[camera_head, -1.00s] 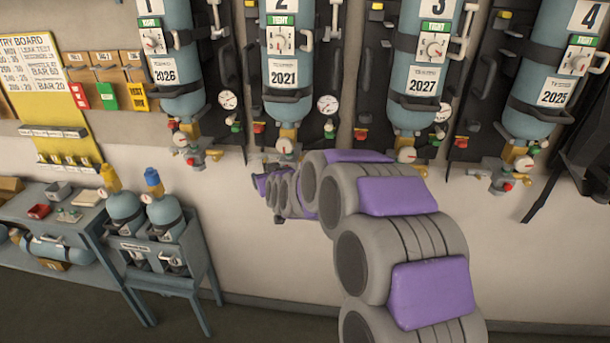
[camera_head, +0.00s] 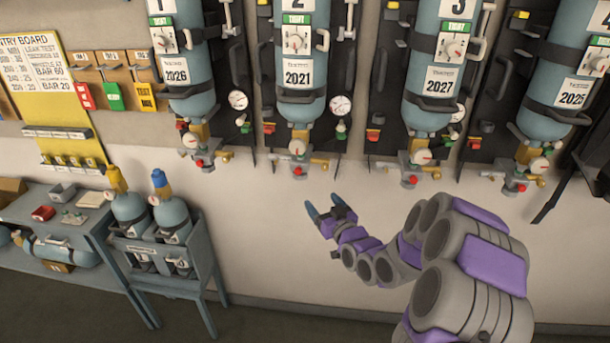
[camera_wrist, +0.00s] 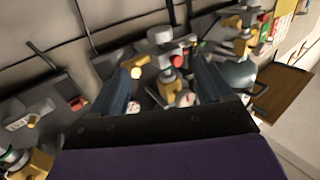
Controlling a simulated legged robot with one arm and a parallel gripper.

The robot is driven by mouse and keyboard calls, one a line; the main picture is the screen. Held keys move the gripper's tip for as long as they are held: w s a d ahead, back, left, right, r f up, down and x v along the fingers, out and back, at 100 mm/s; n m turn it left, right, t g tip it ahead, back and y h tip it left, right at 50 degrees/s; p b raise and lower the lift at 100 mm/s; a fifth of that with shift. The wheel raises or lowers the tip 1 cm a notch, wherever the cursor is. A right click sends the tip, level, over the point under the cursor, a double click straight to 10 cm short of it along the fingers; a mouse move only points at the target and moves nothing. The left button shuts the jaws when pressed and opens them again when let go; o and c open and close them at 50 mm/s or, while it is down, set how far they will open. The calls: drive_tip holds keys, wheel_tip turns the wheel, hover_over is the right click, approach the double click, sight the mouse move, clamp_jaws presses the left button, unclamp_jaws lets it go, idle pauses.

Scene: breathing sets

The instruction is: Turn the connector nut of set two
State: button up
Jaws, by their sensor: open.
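Set two (camera_head: 304,105) is a blue cylinder marked 2 and 2021, strapped upside down to a dark wall plate. At its lower end are a brass neck (camera_head: 300,133), a gauge (camera_head: 297,147), a grey valve body with a red button (camera_head: 298,171), and a brass fitting (camera_head: 320,162) sticking out to the right. I cannot tell which brass part is the connector nut. My gripper (camera_head: 330,208) is open and empty, below and slightly right of this valve, apart from it. In the wrist view, a valve with brass parts (camera_wrist: 136,72) shows beyond the spread fingers (camera_wrist: 163,88).
Similar sets hang at both sides: set one (camera_head: 190,95), set three (camera_head: 432,100) and set four (camera_head: 560,90). A stand with two small cylinders (camera_head: 150,255) and a bench (camera_head: 60,225) are lower left. The wall below the sets is bare.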

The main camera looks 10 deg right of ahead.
sight(304, 179)
drive_tip(key=b+x, duration=0.1)
drive_tip(key=x, duration=1.5)
drive_tip(key=shift+w+a, duration=0.1)
drive_tip(key=shift+w, duration=0.15)
drive_tip(key=shift+c, duration=0.4)
drive_tip(key=c, duration=0.9)
